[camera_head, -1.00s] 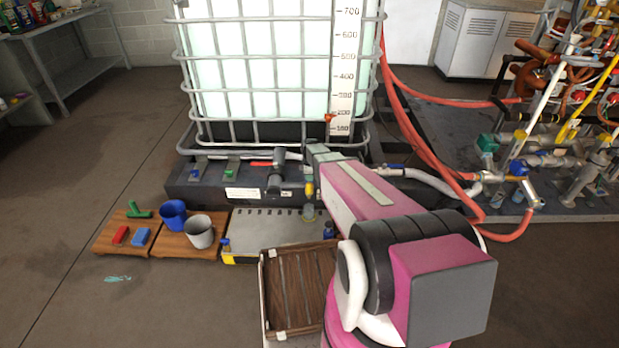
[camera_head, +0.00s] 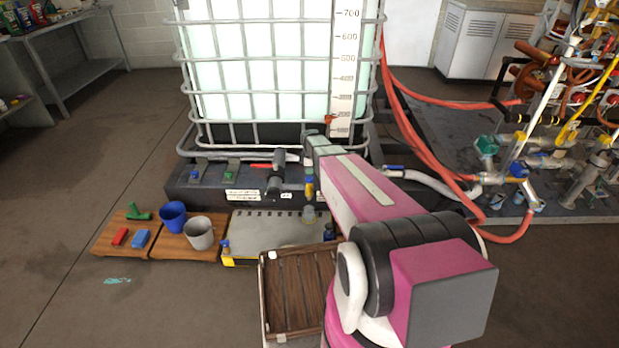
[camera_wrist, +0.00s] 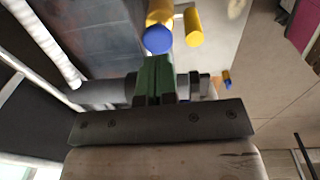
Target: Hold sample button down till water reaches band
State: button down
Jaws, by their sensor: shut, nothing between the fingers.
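My gripper (camera_wrist: 155,80) shows as shut, empty green fingers in the wrist view. A yellow cylinder with a blue round end (camera_wrist: 158,39) stands just past the fingertips; contact cannot be told. In the head view a yellow-and-blue fitting (camera_head: 309,187) is on the front of the dark tank base, above a small clear vessel (camera_head: 308,214). Which part is the sample button is not clear. My arm reaches over the base, and the fingertips are hidden there. The water level in the vessel and any band on it are too small to tell.
A caged tank (camera_head: 265,75) with a numbered scale (camera_head: 343,75) stands behind. A black valve with a red handle (camera_head: 275,175) is left of the fitting. A grey tray (camera_head: 265,238) lies below. Cups stand at left; red hoses (camera_head: 410,140) run at right.

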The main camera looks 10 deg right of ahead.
aim_at(310, 180)
jog(key=shift+s+r, duration=0.15)
jog(key=shift+r, duration=2.5)
